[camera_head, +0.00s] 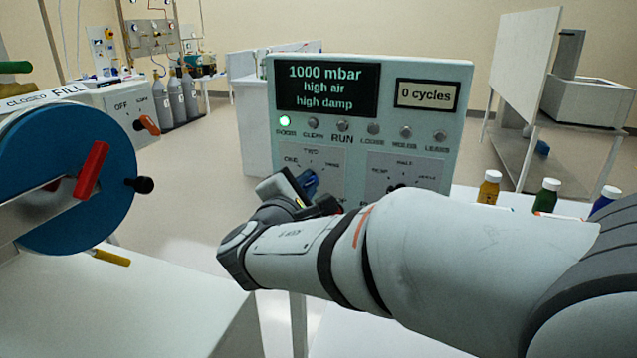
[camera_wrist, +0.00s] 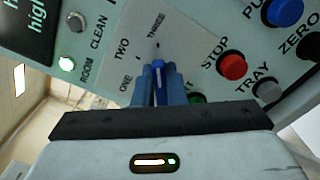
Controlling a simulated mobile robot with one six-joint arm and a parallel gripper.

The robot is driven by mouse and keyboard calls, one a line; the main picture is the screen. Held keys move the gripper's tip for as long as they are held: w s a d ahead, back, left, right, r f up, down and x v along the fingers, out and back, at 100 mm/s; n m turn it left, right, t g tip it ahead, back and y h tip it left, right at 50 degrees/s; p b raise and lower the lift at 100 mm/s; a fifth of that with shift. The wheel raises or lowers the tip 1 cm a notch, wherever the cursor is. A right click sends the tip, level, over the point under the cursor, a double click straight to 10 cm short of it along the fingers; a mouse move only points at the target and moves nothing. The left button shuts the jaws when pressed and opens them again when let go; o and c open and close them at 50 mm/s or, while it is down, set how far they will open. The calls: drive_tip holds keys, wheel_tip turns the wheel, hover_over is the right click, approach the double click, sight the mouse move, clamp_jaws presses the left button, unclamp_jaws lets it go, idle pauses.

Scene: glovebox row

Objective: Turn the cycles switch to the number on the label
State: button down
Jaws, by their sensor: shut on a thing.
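The cycles switch is a small blue knob (camera_wrist: 158,67) on a pale plate marked ONE, TWO and THREE, on the front of the control panel (camera_head: 462,112). My gripper (camera_wrist: 159,76) is shut on this knob, one blue finger on each side. In the head view my gripper (camera_head: 309,184) covers the lower part of that plate (camera_head: 318,158). The fingers hide most of the knob, and I cannot tell which number it points to. The panel's display (camera_head: 427,95) reads "0 cycles". I cannot make out a label giving a number.
A red STOP button (camera_wrist: 231,66), a blue button (camera_wrist: 286,11) and a TRAY button (camera_wrist: 267,91) sit near my fingers. A second dial plate (camera_head: 405,172) lies to the right. Capped bottles (camera_head: 546,196) stand right of the panel. A blue round door (camera_head: 70,165) is at left.

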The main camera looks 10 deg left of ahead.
idle(0.4)
drive_tip(key=n+p, duration=0.1)
drive_tip(key=n, duration=0.2)
drive_tip(key=shift+r+n+p, duration=0.1)
drive_tip(key=shift+n+p, duration=0.2)
drive_tip(key=shift+p, duration=0.1)
drive_tip(key=shift+a+n+p, duration=0.15)
drive_tip(key=shift+n+p, duration=0.8)
drive_tip(key=shift+n, duration=0.75)
drive_tip(key=c, duration=1.5)
unclamp_jaws()
drive_tip(key=shift+s+a, duration=0.15)
drive_tip(key=shift+s, duration=1.8)
drive_tip(key=shift+s+a, duration=0.15)
drive_tip(key=shift+s, duration=1.8)
